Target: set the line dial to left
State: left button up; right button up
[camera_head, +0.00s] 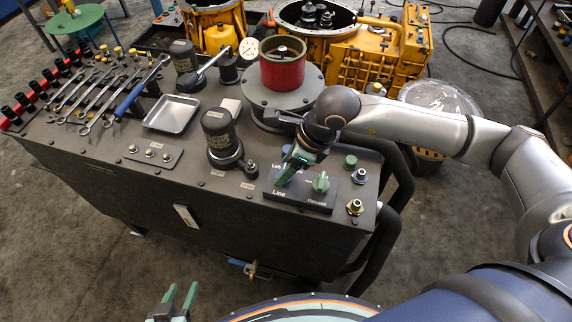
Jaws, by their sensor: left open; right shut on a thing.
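A dark control panel (308,198) with a "Line" label sits at the front right corner of the grey bench. The line dial (282,180) is on the panel's left side, mostly hidden by my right gripper, so its pointing direction cannot be read. My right gripper (290,172), on the arm coming in from the right, has its green fingers shut on this dial from above. A second green dial (320,183) stands just to the right, apart from the gripper. My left gripper (177,303) is open and empty at the bottom, in front of the bench.
Brass fittings (355,207) and a green knob (350,161) stand right of the panel. A black canister (220,134), a red cylinder (283,66) and a metal tray (172,114) stand behind and left. Wrenches (92,92) lie at far left. Floor before the bench is clear.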

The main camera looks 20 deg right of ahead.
jog(key=shift+w+f+n+b, duration=0.1)
jog(key=shift+f+n+b, duration=0.05)
jog(key=shift+n+b, duration=0.7)
jog(key=n+g+b, duration=0.1)
jog(key=n+b, duration=0.2)
jog(key=b, duration=0.1)
jog(key=shift+w+f+y, duration=0.1)
jog(key=shift+y, duration=0.3)
jog(key=n+g+b, duration=0.1)
jog(key=n+b, duration=0.2)
jog(key=shift+g, duration=0.4)
jog(key=shift+r+n+b, duration=0.2)
jog(key=shift+n+b, duration=0.2)
jog(key=shift+n, duration=0.05)
jog(key=shift+r+n+g, duration=0.1)
jog(key=shift+n+g, duration=0.2)
jog(key=o, duration=1.4)
jog(key=shift+c, duration=0.2)
